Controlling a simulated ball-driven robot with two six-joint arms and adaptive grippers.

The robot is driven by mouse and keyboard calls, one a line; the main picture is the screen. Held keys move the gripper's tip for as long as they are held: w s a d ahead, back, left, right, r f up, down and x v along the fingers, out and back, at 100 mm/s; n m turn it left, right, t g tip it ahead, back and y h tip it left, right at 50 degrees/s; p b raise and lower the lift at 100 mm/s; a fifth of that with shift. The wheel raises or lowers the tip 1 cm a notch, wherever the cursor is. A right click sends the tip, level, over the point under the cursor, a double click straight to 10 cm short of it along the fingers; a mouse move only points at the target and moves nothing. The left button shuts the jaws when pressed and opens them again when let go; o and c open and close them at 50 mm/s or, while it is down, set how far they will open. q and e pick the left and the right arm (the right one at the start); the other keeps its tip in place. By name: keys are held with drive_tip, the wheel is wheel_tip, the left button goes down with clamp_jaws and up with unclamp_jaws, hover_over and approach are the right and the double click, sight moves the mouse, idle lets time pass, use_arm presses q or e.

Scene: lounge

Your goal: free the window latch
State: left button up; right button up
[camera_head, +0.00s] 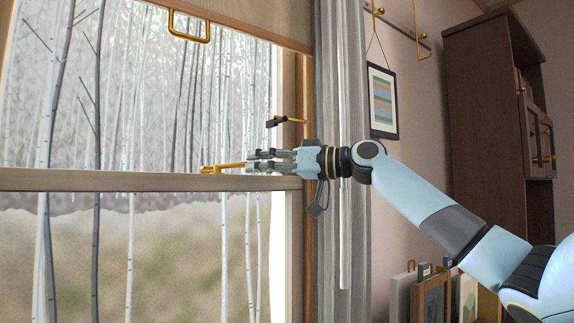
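The gold window latch (222,168) sits on the horizontal wooden rail of the window. Its arm points right along the top of the rail. My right gripper (250,160) reaches in from the right, its fingers pointing left at the latch's right end. The fingers lie close together, one a little above the other. The latch's end meets or passes behind the fingertips. I cannot tell whether the fingers hold it. My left gripper is not in view.
A gold bar with a dark end (290,119) stands out from the window frame just above my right gripper. A blind (240,18) with a gold pull (189,27) hangs above. A grey curtain (335,250) hangs close by. Frames (432,297) and a dark cabinet (485,120) stand right.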

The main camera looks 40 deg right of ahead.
drive_tip(key=v, duration=0.7)
drive_tip(key=shift+s, duration=0.15)
